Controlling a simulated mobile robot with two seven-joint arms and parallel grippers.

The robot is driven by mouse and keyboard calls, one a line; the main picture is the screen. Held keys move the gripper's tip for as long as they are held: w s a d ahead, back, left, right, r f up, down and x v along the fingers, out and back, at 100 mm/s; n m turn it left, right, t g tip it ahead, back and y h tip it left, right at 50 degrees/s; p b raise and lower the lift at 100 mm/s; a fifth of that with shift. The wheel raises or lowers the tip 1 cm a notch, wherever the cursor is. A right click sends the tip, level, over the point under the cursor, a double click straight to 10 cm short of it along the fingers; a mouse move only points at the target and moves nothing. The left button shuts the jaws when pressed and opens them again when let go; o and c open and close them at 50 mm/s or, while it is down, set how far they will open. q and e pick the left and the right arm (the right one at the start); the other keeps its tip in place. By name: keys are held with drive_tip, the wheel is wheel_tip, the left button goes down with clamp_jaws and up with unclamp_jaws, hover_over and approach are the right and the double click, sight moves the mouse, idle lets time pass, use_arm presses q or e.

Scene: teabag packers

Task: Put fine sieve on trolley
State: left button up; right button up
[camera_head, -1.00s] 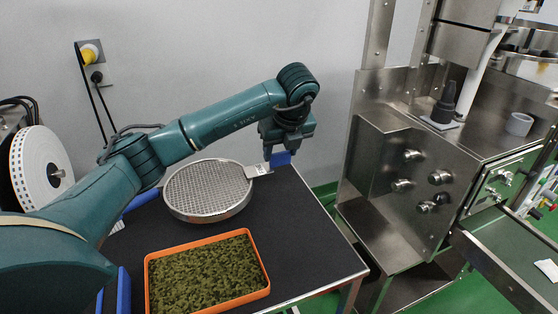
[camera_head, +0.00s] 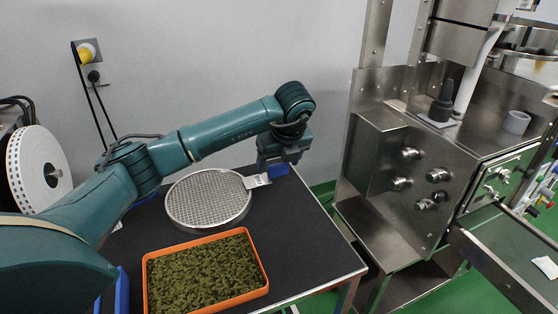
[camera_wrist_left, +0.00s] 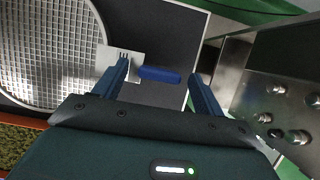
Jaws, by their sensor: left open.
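A round mesh sieve (camera_head: 208,202) with a metal rim lies on the black tabletop (camera_head: 300,235). Its handle has a white tag (camera_head: 257,181) and a blue grip (camera_head: 279,170), and points right and back. My left gripper (camera_head: 280,163) is over the handle end. In the left wrist view the sieve's mesh (camera_wrist_left: 50,45) fills the upper left. The blue grip (camera_wrist_left: 158,75) lies between the two spread fingers of my left gripper (camera_wrist_left: 160,68), with a gap on the right. My right gripper is not in view.
An orange tray (camera_head: 266,290) of green tea leaves stands on the table in front of the sieve. A steel machine (camera_head: 400,150) with knobs stands to the right. A white reel (camera_head: 38,170) is at the left. The right part of the tabletop is clear.

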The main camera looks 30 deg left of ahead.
use_arm(q)
drive_tip(key=p+v, duration=0.1)
drive_tip(key=v, duration=1.1)
drive_tip(key=shift+d+r, duration=0.1)
